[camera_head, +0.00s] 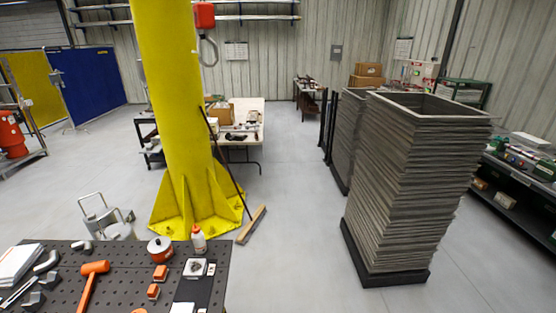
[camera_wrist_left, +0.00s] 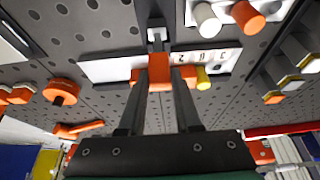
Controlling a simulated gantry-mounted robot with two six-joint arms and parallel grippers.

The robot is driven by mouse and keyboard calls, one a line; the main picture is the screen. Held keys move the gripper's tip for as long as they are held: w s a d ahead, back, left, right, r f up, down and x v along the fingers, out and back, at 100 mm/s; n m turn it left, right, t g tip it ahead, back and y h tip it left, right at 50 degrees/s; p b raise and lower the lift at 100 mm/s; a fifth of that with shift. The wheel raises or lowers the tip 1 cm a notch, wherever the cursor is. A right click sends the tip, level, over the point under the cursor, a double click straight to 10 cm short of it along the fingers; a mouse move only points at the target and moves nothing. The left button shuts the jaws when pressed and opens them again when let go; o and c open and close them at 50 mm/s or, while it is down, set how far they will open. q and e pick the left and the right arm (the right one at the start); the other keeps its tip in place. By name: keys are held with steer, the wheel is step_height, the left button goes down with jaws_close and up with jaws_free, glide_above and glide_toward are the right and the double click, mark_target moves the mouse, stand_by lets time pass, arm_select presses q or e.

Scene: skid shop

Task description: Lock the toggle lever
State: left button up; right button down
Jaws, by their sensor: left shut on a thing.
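The orange toggle lever (camera_wrist_left: 158,70) shows in the left wrist view, in front of a white plate (camera_wrist_left: 105,66) with printed numbers. My left gripper (camera_wrist_left: 160,88) has its two dark fingers on either side of the lever and is shut on it. A grey metal piece (camera_wrist_left: 157,35) stands just beyond the lever. A small yellow part (camera_wrist_left: 203,79) sits right of the fingers. The fingers hide part of the lever and its base. In the head view I see neither gripper, and I cannot pick out the lever there.
The wrist view shows white (camera_wrist_left: 207,20) and orange (camera_wrist_left: 248,18) cylinders close by. A yellow column (camera_head: 172,110) stands behind the bench.

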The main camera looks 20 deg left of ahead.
arm_select(q)
steer(key=shift+s+a+f, duration=0.15)
steer(key=shift+a, duration=0.15)
steer(key=shift+s+a+f, duration=0.1)
steer(key=shift+a+f, duration=0.1)
steer(key=shift+a, duration=0.1)
steer(key=o, duration=1.2)
steer(key=shift+p+v, duration=1.55)
steer(key=shift+p, duration=0.2)
step_height(320, 180, up, 2)
steer(key=shift+r+p, duration=0.15)
steer(key=shift+p, duration=1.1)
steer(key=shift+r+p, duration=0.7)
steer(key=shift+r, duration=0.2)
steer(key=shift+f, duration=0.1)
